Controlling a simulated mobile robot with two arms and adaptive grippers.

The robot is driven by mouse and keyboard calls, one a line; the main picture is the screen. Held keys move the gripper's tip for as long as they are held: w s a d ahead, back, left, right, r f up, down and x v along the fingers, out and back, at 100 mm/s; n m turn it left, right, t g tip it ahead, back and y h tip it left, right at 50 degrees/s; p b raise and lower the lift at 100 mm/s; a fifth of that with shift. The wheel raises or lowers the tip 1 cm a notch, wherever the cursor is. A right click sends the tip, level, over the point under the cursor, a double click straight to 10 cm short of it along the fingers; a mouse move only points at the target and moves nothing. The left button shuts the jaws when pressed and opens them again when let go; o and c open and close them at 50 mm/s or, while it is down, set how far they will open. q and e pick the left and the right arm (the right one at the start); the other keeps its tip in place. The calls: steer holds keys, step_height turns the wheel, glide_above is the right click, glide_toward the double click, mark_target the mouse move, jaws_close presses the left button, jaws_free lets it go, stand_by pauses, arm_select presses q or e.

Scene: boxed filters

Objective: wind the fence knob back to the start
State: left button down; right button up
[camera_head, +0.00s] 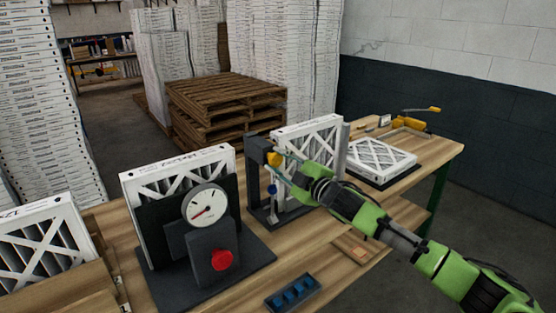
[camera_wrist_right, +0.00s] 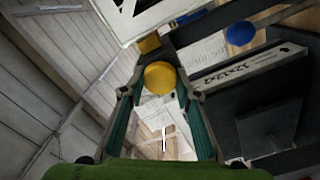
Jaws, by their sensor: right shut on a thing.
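A yellow knob (camera_head: 273,159) sits on a dark upright stand (camera_head: 255,180) at the middle of the bench, beside a white-framed boxed filter (camera_head: 305,150). My right gripper (camera_head: 283,163) reaches it from the right, its fingers around the knob and shut on it. In the right wrist view the yellow knob (camera_wrist_right: 160,77) lies between the two green fingers (camera_wrist_right: 160,92). A blue knob (camera_head: 272,189) is lower on the same stand, and it also shows in the wrist view (camera_wrist_right: 240,33). I cannot read any start mark. My left gripper is not in view.
A dark fixture with a dial gauge (camera_head: 204,204) and red knob (camera_head: 222,260) stands left, holding another filter. A blue-pegged tray (camera_head: 293,292) lies at the front. A flat filter (camera_head: 381,159) lies right. Pallets (camera_head: 222,105) are behind the bench.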

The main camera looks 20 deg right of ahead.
steer(key=shift+f, duration=0.15)
stand_by(0.4)
steer(key=o, duration=1.1)
steer(key=shift+s, duration=0.1)
steer(key=v, duration=1.2)
